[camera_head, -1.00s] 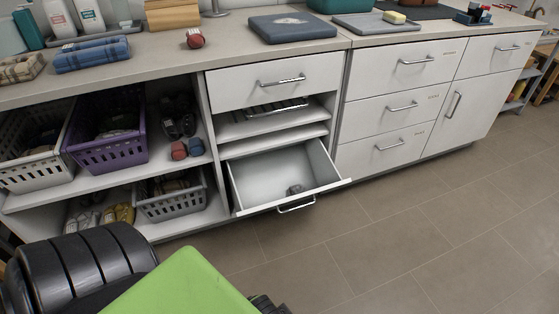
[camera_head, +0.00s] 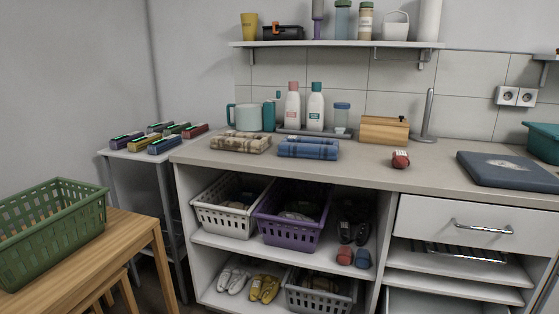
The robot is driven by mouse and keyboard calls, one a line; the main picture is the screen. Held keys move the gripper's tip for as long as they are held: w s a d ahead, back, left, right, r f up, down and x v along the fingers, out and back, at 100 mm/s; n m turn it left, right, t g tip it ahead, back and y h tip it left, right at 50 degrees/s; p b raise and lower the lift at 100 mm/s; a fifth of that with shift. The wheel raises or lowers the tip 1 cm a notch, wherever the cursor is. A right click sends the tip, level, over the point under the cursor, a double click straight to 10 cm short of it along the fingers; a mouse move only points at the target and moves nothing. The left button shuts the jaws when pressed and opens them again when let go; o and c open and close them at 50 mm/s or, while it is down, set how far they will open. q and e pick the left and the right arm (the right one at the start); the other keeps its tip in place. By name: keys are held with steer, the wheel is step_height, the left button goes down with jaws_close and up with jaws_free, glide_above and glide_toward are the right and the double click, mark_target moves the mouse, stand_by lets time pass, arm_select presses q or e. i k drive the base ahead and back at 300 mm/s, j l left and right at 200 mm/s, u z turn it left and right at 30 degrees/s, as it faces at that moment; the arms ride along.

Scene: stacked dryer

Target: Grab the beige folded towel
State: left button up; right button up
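The beige folded towel (camera_head: 240,143), with a darker plaid pattern, lies flat on the counter near its left end. A blue plaid folded towel (camera_head: 308,148) lies just to its right, with a small gap between them. Neither of my grippers is in view, and nothing touches the beige towel.
A green basket (camera_head: 50,230) stands on a wooden table at left. A wall shelf (camera_head: 335,44) hangs above.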

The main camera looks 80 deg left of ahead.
mark_target(233, 141)
steer(key=u, duration=2.85)
steer(key=i+u, duration=0.2)
steer(key=i, duration=0.65)
